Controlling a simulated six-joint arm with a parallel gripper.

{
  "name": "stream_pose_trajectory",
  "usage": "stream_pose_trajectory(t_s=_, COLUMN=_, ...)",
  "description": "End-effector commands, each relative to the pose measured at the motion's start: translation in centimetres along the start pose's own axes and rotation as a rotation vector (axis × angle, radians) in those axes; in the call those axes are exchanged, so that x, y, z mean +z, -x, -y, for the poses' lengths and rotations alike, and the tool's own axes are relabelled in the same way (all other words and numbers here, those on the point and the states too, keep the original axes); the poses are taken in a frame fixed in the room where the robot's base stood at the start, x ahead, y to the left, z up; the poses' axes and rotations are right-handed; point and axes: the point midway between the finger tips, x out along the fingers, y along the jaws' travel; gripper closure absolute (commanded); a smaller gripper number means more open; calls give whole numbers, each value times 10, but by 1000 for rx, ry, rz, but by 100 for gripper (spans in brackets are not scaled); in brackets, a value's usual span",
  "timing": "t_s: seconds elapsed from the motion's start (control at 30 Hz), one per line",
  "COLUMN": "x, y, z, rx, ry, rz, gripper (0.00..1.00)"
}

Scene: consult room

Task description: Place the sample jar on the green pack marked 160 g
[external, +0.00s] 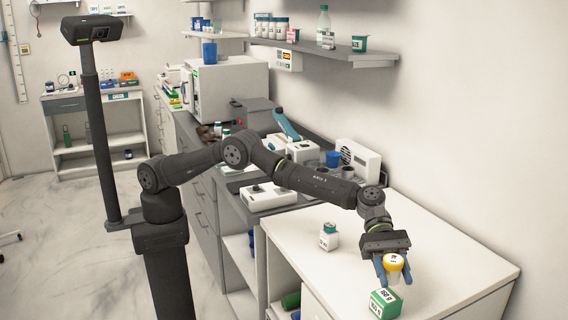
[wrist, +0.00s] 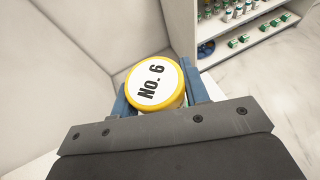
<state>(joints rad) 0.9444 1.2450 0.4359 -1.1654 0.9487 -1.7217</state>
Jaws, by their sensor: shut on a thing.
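The sample jar (external: 394,268) has a yellow lid and a white body. In the wrist view its lid (wrist: 155,84) has a white top marked "No. 6". My gripper (external: 393,272) is shut on the jar, with one blue finger on each side. The green pack (external: 385,303) with a white label reading 160 g is on the white counter, just below the jar in the external view. I cannot tell whether the jar's base touches the pack. The pack is hidden in the wrist view.
The counter to the right is clear. A wall (external: 480,130) runs behind it. Devices and cups crowd the grey worktop farther back.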

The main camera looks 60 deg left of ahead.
Motion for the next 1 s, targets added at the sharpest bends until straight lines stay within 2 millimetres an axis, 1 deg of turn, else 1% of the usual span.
stream_pose_trajectory(t_s=0.07, x=-5, y=-2, z=0, rx=-1, ry=2, rz=-1, gripper=81)
stream_pose_trajectory(t_s=0.3, x=-35, y=-14, z=0, rx=-1, ry=2, rz=-2, gripper=81)
stream_pose_trajectory(t_s=0.7, x=-41, y=-17, z=0, rx=0, ry=1, rz=-1, gripper=81)
stream_pose_trajectory(t_s=0.73, x=-40, y=-16, z=0, rx=0, ry=1, rz=-1, gripper=52)
stream_pose_trajectory(t_s=0.77, x=-40, y=-16, z=0, rx=0, ry=1, rz=-1, gripper=47)
stream_pose_trajectory(t_s=0.8, x=-40, y=-16, z=0, rx=0, ry=1, rz=-1, gripper=39)
stream_pose_trajectory(t_s=0.83, x=-40, y=-16, z=0, rx=0, ry=1, rz=-1, gripper=37)
stream_pose_trajectory(t_s=1.0, x=-40, y=-16, z=0, rx=0, ry=1, rz=-1, gripper=37)
